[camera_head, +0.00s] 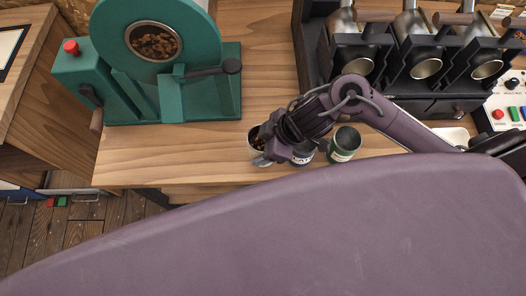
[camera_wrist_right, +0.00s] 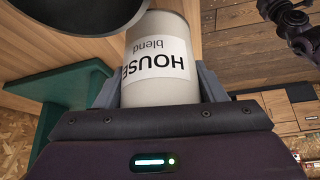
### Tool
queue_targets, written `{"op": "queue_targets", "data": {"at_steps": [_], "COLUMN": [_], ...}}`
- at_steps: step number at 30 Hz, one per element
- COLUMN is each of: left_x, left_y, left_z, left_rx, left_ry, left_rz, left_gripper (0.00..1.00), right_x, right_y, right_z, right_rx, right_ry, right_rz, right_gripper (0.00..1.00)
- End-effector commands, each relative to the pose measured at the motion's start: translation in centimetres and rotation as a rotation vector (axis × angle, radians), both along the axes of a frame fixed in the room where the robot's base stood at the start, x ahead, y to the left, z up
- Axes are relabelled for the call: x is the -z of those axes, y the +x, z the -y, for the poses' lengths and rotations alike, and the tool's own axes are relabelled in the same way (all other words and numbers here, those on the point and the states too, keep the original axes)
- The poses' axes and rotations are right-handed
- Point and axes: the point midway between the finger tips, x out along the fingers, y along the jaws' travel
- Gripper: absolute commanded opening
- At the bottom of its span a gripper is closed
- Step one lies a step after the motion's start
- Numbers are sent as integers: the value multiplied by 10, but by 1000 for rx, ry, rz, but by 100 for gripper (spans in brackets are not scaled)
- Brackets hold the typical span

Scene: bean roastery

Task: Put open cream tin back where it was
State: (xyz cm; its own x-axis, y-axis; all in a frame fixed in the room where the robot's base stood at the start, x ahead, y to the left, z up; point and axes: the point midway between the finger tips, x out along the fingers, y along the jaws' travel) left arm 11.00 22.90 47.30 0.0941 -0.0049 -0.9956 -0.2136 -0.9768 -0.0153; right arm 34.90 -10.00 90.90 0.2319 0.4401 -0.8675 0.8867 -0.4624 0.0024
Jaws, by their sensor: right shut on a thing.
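My right gripper (camera_head: 268,148) is shut on a cream tin (camera_head: 254,138) near the front edge of the counter. The tin's top is open and dark beans show inside. In the right wrist view, the cream tin (camera_wrist_right: 160,82) sits between both fingers of the gripper (camera_wrist_right: 158,90), and its white label reads "HOUSE blend" upside down. The gripper hides part of the tin in the head view, and I cannot tell whether its base touches the counter. My left gripper is not in view.
A tin with a dark blue band (camera_head: 303,153) stands close right of the gripper, partly hidden. An open green tin (camera_head: 345,144) stands right of it. A green roaster (camera_head: 150,75) stands at the left. A black machine (camera_head: 420,60) stands at the back right. The wooden counter (camera_head: 265,60) between them is clear.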

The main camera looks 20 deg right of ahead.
Motion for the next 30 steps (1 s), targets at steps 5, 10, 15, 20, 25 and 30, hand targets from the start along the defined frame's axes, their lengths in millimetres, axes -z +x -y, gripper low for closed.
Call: {"op": "queue_targets", "data": {"at_steps": [5, 10, 15, 20, 25, 30], "left_x": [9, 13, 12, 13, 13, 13], "left_y": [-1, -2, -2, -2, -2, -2], "left_z": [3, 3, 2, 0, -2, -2], "left_rx": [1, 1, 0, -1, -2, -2], "left_ry": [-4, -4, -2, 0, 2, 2], "left_rz": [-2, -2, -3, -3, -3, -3], "left_gripper": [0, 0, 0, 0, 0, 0], "right_x": [26, 43, 43, 45, 47, 47], "right_y": [-1, 0, 0, 0, 0, 0], "right_z": [0, 0, 0, 0, 0, 0], "right_rx": [2, 1, 0, 0, 0, 0], "right_ry": [0, 0, 0, 0, -1, -1], "right_rz": [-5, 0, 1, 1, 0, 0], "right_gripper": [33, 33, 33, 33, 76, 86]}}
